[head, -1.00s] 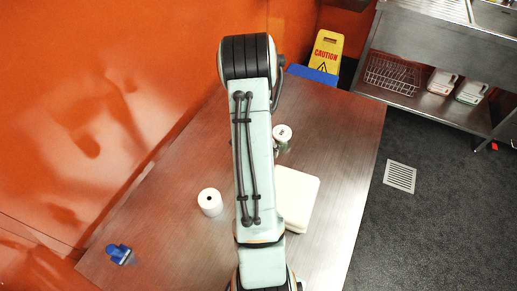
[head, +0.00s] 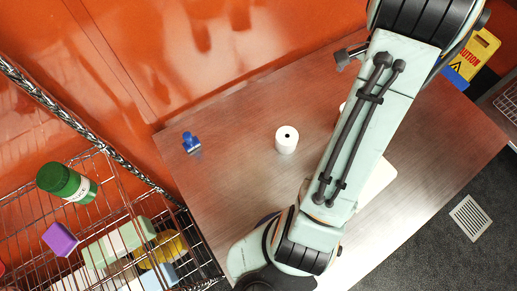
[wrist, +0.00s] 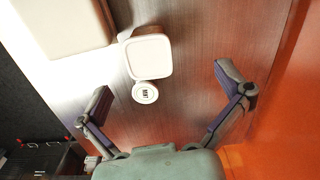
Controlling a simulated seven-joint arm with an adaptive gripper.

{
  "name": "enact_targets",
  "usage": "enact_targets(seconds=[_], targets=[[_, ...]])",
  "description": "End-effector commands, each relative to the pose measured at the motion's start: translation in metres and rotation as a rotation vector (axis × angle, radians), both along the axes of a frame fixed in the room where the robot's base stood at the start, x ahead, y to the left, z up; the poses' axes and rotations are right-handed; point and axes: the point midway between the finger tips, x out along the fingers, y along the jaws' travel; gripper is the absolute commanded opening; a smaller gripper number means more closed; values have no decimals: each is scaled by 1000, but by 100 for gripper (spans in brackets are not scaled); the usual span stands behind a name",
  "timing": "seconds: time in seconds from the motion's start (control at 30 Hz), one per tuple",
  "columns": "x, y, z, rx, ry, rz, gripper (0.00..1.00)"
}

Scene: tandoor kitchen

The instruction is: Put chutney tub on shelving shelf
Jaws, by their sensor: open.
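A small round white lid with dark lettering (wrist: 145,92), apparently the chutney tub, is on the steel table in the wrist view, touching or very close to a white rounded-square container (wrist: 148,57). My gripper (wrist: 162,80) is open and empty, its fingers spread either side of the round lid. Whether the fingers are level with it cannot be told. In the head view my arm hides the tub. The wire shelving (head: 110,205) stands at the lower left of the head view.
The shelving holds a green jar (head: 66,182), a purple block (head: 61,239) and several boxes. A white roll (head: 287,140) and a blue item (head: 191,142) are on the table (head: 235,125). A large cream box (wrist: 60,22) lies near the tub. An orange wall (head: 200,50) borders the table.

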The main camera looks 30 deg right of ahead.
Motion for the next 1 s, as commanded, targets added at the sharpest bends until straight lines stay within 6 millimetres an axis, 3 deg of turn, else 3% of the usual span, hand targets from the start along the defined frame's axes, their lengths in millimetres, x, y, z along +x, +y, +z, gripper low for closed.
enact_targets(seconds=[0.1, 0.17, 0.2, 0.3, 0.4, 0.5, 0.6, 1.0], targets=[[36, 89, 39, 13, -32, 323, 100], [41, 145, 56, 23, -43, 526, 100], [37, 180, 65, 29, -48, 665, 100], [11, 255, 78, 39, -53, 993, 100], [-24, 301, 79, 42, -50, 1259, 100], [-51, 324, 75, 42, -43, 1441, 100], [-66, 332, 72, 41, -38, 1532, 100], [-69, 334, 72, 41, -36, 1551, 100]])
